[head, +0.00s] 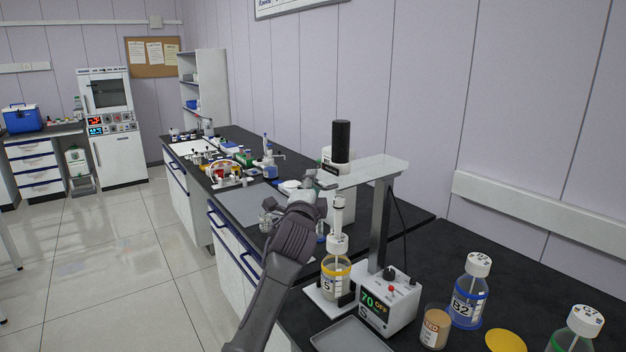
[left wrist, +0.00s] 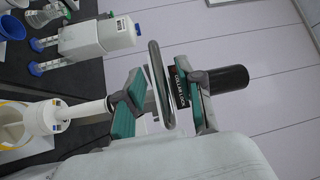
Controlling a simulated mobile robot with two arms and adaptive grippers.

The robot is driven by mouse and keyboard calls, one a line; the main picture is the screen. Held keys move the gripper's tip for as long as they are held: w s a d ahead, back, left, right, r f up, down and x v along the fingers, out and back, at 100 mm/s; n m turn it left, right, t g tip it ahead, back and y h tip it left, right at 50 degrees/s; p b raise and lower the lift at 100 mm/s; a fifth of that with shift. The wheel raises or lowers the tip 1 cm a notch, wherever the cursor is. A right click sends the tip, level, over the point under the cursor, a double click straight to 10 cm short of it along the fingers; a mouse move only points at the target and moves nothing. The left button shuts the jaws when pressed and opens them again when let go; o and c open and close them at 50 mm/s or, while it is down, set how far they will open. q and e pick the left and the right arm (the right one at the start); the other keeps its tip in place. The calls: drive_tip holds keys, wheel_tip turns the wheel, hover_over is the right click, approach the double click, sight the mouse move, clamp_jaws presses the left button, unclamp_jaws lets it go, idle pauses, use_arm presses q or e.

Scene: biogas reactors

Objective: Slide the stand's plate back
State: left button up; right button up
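The stand has a pale plate (head: 372,171) on top of an upright grey post (head: 379,225). A black cylinder (head: 341,140) stands upright above the plate's left part. It also shows in the left wrist view (left wrist: 228,78), beside a dark label reading COLLAR LOCK (left wrist: 182,84). My left gripper (head: 318,186) is at the plate's left end. In the left wrist view its teal-padded fingers (left wrist: 166,104) are spread, with a thin rounded metal edge (left wrist: 157,84) between them. I see space beside that edge; contact cannot be told. My right gripper is not in view.
A bottle marked S (head: 335,278) stands below the plate, beside the control box (head: 388,300) reading 70 OFF. Bottle B2 (head: 470,292), a brown jar (head: 434,327) and a yellow disc (head: 505,341) stand to the right. A grey tray (head: 355,336) lies in front.

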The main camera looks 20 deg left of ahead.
use_arm(q)
drive_tip(key=shift+w+r, duration=0.1)
drive_tip(key=shift+w, duration=0.5)
clamp_jaws()
